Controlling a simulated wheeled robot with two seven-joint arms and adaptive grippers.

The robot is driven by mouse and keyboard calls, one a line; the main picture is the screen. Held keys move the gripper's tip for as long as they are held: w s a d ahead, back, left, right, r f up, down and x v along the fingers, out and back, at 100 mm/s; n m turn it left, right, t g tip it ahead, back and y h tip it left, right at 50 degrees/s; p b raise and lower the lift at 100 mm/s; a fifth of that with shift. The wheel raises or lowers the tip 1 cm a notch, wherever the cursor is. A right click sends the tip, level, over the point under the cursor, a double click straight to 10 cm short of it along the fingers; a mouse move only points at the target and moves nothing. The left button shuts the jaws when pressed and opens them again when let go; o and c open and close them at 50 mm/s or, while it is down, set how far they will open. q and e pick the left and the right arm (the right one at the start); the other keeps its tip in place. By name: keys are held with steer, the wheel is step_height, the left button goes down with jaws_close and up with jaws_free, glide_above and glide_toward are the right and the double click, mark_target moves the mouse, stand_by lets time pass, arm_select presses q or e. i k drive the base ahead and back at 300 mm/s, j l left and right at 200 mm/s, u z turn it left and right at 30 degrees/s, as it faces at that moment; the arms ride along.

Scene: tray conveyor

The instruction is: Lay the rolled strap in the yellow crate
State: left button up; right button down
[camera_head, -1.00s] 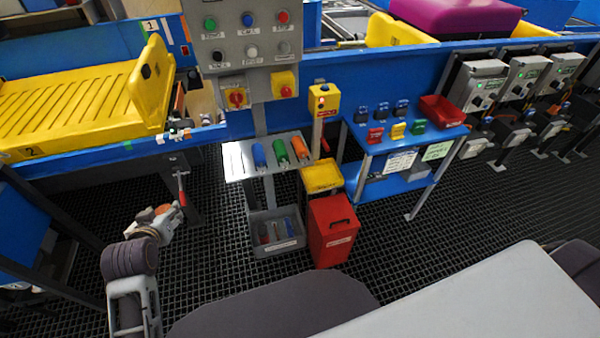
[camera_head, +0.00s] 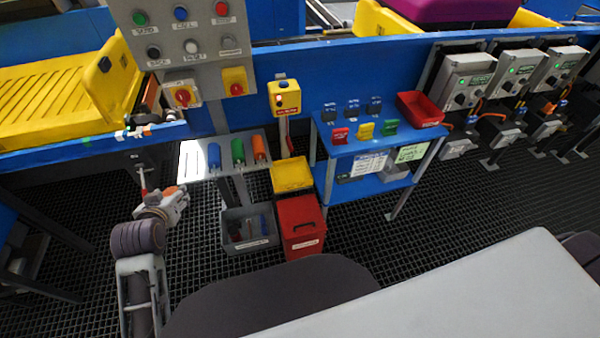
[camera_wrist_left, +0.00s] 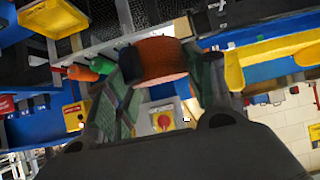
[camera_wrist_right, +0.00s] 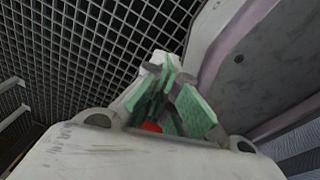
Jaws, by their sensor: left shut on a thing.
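My left gripper (camera_head: 172,202) is low at the left in the head view, above the grating floor. In the left wrist view it is shut on an orange-brown roll, the rolled strap (camera_wrist_left: 161,60), held between the green finger pads. A small yellow crate (camera_head: 291,175) stands behind the red bin, right of and a little above my left gripper in the picture; its inside is not clear. A larger yellow ribbed tray (camera_head: 50,100) lies on the blue conveyor at the left. My right gripper (camera_wrist_right: 168,105) shows only in its own wrist view, and its opening is unclear.
A red bin (camera_head: 301,226) and a grey bin (camera_head: 249,242) stand on the floor. A small shelf (camera_head: 190,165) with coloured cylinders sits beneath the button panel (camera_head: 190,45). A blue stand (camera_head: 370,150) is to the right. The grating left of the grey bin is clear.

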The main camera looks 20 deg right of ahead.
mark_target(291, 175)
steer(key=i+l, duration=0.1)
steer(key=l, duration=0.35)
steer(key=i+l, duration=0.1)
steer(key=l, duration=0.35)
steer(key=i+l, duration=0.1)
steer(key=l, duration=0.3)
